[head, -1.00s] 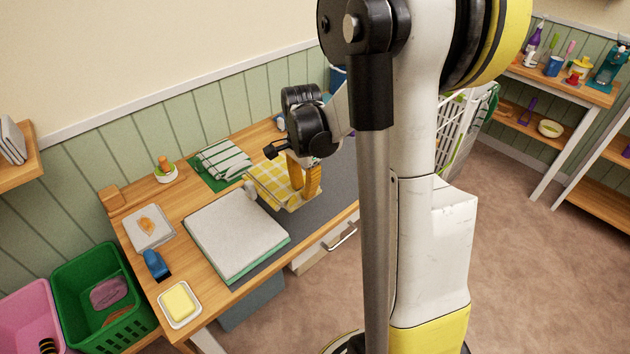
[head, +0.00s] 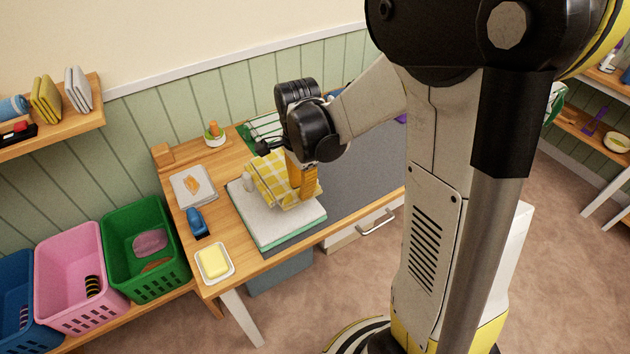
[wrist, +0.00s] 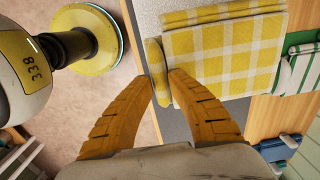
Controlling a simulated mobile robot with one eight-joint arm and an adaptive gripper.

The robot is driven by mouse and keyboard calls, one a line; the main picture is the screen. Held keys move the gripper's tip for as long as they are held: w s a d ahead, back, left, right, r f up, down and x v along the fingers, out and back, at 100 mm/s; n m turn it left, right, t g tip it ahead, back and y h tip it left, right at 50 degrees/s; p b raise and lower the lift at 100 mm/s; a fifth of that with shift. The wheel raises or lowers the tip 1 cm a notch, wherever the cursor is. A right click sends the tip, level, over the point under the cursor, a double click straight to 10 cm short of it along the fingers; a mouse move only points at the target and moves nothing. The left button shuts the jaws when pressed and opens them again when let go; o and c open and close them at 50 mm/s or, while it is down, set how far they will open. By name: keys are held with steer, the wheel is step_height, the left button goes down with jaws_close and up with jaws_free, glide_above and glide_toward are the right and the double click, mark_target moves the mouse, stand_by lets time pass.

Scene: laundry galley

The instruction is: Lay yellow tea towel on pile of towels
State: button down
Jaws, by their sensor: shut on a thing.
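The yellow and white checked tea towel (head: 268,175) is folded and over the far part of the pile of towels (head: 270,228). The pile has a pale grey-white towel on top and a green edge beneath. My gripper (head: 302,197) points down and is shut on one edge of the tea towel. In the wrist view the orange fingertips (wrist: 162,78) pinch a rolled edge of the tea towel (wrist: 235,50). The pile's pale surface (wrist: 178,10) shows beyond it. I cannot tell whether the tea towel's underside touches the pile.
A green striped towel (head: 264,128) lies behind. The grey mat (head: 365,165) to the right is clear.

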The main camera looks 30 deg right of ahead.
mark_target(295, 203)
steer(key=shift+a+f, duration=0.15)
steer(key=shift+a, duration=0.4)
steer(key=shift+a+f, duration=0.15)
steer(key=shift+a, duration=0.35)
step_height(295, 203, down, 4)
steer(key=b, duration=0.4)
steer(key=shift+d+f, duration=0.1)
steer(key=shift+f, duration=0.1)
steer(key=shift+f+b, duration=0.55)
steer(key=shift+f, duration=0.05)
steer(key=shift+f, duration=0.15)
steer(key=c, duration=1.3)
jaws_free()
steer(key=shift+o, duration=0.2)
step_height(295, 203, up, 8)
steer(key=p, duration=0.6)
